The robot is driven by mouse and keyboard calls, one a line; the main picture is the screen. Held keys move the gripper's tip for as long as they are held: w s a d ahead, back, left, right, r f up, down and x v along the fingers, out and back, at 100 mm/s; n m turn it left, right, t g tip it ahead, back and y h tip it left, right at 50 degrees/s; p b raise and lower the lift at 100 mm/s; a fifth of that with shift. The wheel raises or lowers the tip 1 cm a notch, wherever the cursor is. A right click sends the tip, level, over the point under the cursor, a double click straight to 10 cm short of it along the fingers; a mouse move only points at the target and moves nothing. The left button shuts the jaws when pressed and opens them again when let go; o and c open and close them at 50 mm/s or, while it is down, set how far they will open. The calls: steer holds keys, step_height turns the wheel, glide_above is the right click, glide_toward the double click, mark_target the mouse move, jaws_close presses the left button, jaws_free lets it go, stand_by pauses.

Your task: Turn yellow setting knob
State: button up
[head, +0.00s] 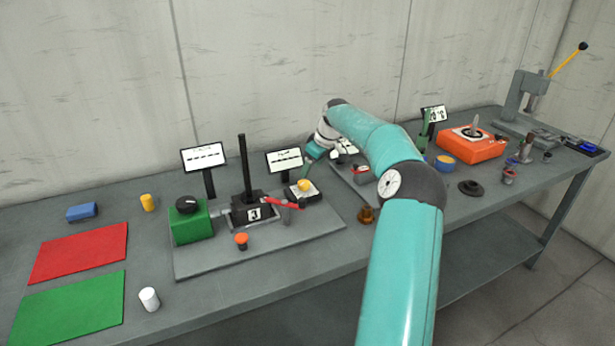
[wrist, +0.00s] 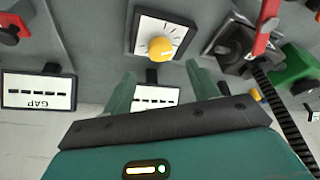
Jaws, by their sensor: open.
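The yellow setting knob (head: 304,185) sits on a dark box with a white dial face, on the grey base plate at mid-bench. In the wrist view the knob (wrist: 160,48) is round and yellow, with tick marks on the white dial (wrist: 183,30) around it. My gripper (wrist: 160,80) is open and empty. Its two green fingers point toward the knob, one to each side of it in the picture, and appear apart from it. In the head view my gripper (head: 308,162) is just above the knob, partly hidden by my wrist.
A display sign (head: 284,160) stands behind the knob. A screw jack (head: 250,208) with a tall black post, a red lever (head: 284,203) and a green box (head: 188,222) are to the left. An orange box (head: 468,146) stands right. Red (head: 80,252) and green mats lie far left.

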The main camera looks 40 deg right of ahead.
steer(key=v, duration=0.6)
steer(key=shift+s+r, duration=0.2)
steer(key=shift+r, duration=0.15)
steer(key=a+r+g+h, duration=0.1)
steer(key=a+r, duration=0.2)
steer(key=a, duration=0.9)
steer(key=a+r+h, duration=0.1)
steer(key=a+r, duration=0.2)
steer(key=a, duration=0.9)
steer(key=s+a+r, duration=0.2)
steer(key=s+a, duration=0.7)
steer(key=a, duration=0.2)
steer(key=s+a+f+m+t, duration=0.1)
steer(key=s+a+f, duration=0.2)
steer(key=s, duration=0.7)
steer(key=s+a+f+m+t+y, duration=0.1)
steer(key=s+a+f, duration=0.2)
steer(key=s+a, duration=0.3)
steer(key=s, duration=0.4)
steer(key=shift+s+a+f+m, duration=0.2)
steer(key=shift+m, duration=0.2)
